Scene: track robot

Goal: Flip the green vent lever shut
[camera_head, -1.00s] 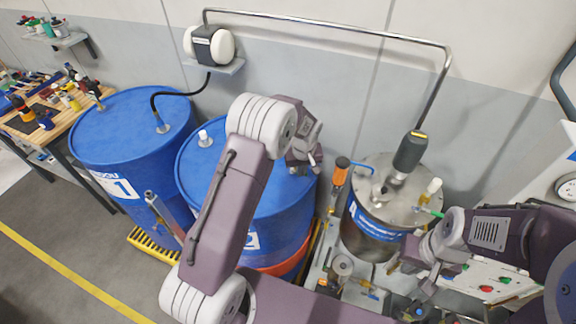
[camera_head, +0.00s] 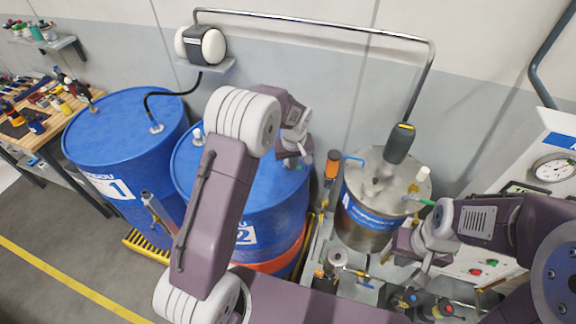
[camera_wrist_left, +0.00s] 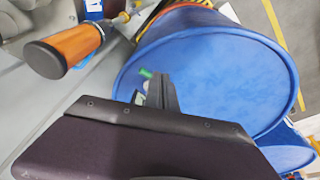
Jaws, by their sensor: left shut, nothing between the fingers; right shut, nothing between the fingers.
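A small green tip (camera_wrist_left: 146,73) shows in the left wrist view, right beside my left fingers and against the blue lid of drum 2. A green lever-like piece (camera_head: 420,201) also sticks out from the steel vessel (camera_head: 372,240) in the head view; I cannot tell from its shape which green part is the vent lever. My left gripper (camera_head: 304,155) is shut and empty over the right edge of drum 2 (camera_head: 215,180); its fingers (camera_wrist_left: 160,92) seem close to the green tip, contact unclear. My right gripper (camera_head: 420,280) is shut and empty, low in front of the vessel.
An orange-handled part (camera_head: 332,163) stands between drum 2 and the vessel, close to my left gripper. Drum 1 (camera_head: 115,130) stands to the left. A gauge panel (camera_head: 555,168) is at the right. A metal pipe (camera_head: 320,24) runs along the wall above.

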